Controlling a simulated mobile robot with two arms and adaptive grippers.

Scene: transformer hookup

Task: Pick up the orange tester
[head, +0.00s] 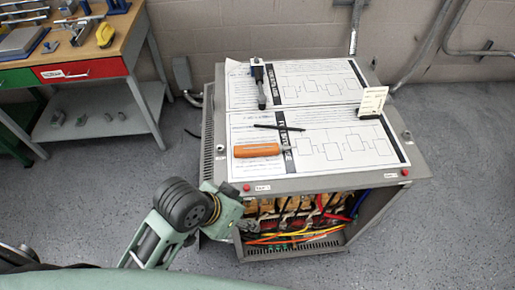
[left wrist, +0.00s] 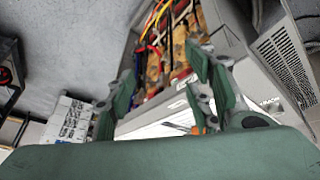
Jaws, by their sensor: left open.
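The orange tester (head: 257,150) lies on the lower printed sheet on top of the transformer cabinet (head: 330,184), near its front left. My left gripper (head: 228,208) is at the cabinet's front left corner, lower in the picture than the tester and apart from it. In the left wrist view the two green fingers of my left gripper (left wrist: 160,72) are spread, with nothing between them. A small orange patch (left wrist: 198,121) shows behind the right finger; it may be the tester, mostly hidden. My right gripper is not in view.
A black pen (head: 279,127), a dark-handled tool (head: 261,88) and a small upright card (head: 373,101) are on the cabinet top. The open front shows coloured wires (head: 300,228). A workbench (head: 95,68) stands at the upper left. The floor on the right is clear.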

